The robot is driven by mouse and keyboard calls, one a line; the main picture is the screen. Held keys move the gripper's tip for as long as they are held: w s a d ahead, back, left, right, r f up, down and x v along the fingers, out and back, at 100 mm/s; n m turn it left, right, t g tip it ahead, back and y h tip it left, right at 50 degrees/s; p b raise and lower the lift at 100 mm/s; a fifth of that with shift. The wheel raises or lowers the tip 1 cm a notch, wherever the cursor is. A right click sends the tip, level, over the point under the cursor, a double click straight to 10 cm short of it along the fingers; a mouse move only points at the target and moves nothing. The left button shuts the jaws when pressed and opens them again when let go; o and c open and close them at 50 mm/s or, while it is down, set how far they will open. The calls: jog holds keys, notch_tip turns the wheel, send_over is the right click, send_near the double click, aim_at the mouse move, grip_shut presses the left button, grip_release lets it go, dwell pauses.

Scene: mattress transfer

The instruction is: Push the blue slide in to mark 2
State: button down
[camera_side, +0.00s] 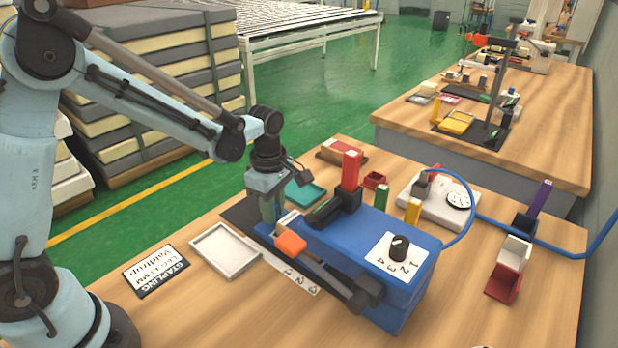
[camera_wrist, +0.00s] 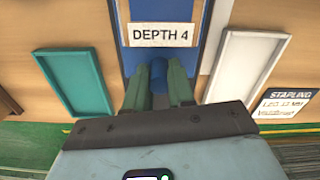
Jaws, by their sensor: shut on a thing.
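The blue slide shows in the wrist view with its rounded blue knob (camera_wrist: 159,71) between my green fingertips. My gripper (camera_wrist: 159,88) is shut on this knob. A white label reading DEPTH 4 (camera_wrist: 160,35) lies just beyond the knob. In the side view my gripper (camera_side: 268,210) points down at the near left end of the blue machine (camera_side: 345,240), and its fingers largely hide the slide. A white scale strip (camera_side: 300,281) with numbered marks lies along the machine's front. I cannot tell which mark the slide stands at.
A white tray (camera_side: 225,250) and a STAPLING sign (camera_side: 156,270) lie left of the gripper. A teal tray (camera_side: 303,192) lies behind it. An orange-ended lever (camera_side: 291,243) is close in front. The machine carries a numbered dial (camera_side: 399,247) and a red block (camera_side: 350,169).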

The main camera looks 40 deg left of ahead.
jog(key=c, duration=1)
grip_release()
notch_tip(320, 180, up, 12)
jog(key=shift+r, duration=0.1)
jog(key=shift+a, duration=0.1)
